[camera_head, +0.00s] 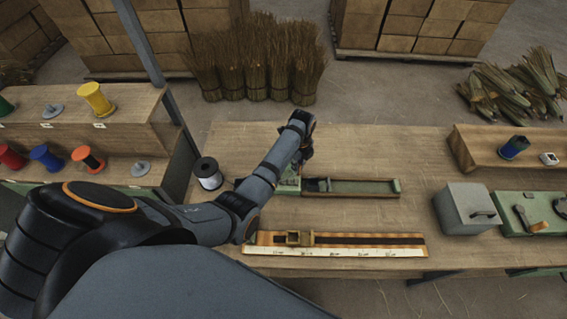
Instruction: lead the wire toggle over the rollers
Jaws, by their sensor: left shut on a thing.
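My left gripper (304,157) is over the workbench, just above the near end of a green fixture (288,188). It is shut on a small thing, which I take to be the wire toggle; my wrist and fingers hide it. A spool of pale wire (208,174) with a black rim stands on the bench left of the fixture. The rollers are too small and too covered by my arm to make out. A long green tray (365,187) runs right from the fixture. My right gripper is not in view.
A ruler board (350,245) with a wooden slider lies along the front edge. A grey box (466,208) and a low wooden stand (490,158) are at the right. A shelf of coloured spools (130,105) is at the left. The bench behind the tray is clear.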

